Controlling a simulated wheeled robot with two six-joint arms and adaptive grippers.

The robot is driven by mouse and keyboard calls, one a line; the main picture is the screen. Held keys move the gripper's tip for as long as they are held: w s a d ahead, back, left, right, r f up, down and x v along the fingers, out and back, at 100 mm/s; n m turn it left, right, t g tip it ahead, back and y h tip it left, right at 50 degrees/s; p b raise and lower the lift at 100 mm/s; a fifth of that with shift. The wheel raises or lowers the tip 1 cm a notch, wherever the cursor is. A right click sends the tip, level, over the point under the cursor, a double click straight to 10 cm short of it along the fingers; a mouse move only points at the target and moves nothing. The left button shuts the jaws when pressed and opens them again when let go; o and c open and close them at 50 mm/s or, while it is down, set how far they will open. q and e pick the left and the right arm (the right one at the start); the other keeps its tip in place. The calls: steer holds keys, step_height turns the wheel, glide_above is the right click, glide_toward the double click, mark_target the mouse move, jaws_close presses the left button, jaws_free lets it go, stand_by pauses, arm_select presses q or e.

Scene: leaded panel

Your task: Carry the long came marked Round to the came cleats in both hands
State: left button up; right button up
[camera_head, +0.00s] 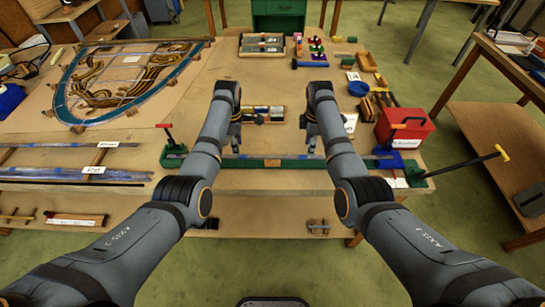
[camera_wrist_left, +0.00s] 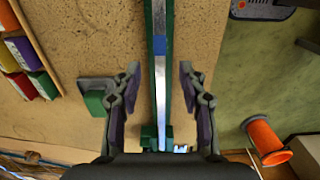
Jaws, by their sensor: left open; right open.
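A long silver came (camera_head: 300,158) lies along a green bar-like fixture (camera_head: 215,163) at the table's front edge. A small brown tag (camera_head: 272,163) sits at its middle; I cannot read it. My left gripper (camera_head: 236,143) and my right gripper (camera_head: 312,143) hang over the fixture, apart from each other. In the left wrist view the open left fingers (camera_wrist_left: 159,95) stand either side of the silver strip (camera_wrist_left: 159,85) without touching it. The right fingers are partly hidden by their arm. More long cames (camera_head: 70,174) lie at the left on wooden supports with white labels.
A curved leaded panel (camera_head: 125,85) lies at the back left. A red box (camera_head: 404,127) and a blue block (camera_head: 388,158) stand near the fixture's right end. Red-handled (camera_head: 165,134) and yellow-tipped (camera_head: 495,155) levers stick out at its ends. A parts tray (camera_head: 262,115) lies behind.

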arm_select(q)
steer(key=shift+f, duration=2.25)
arm_select(e)
steer(key=shift+f, duration=2.3)
arm_select(q)
jaws_close()
arm_select(e)
jaws_close()
arm_select(q)
steer(key=shift+r, duration=0.1)
arm_select(e)
steer(key=shift+r, duration=0.1)
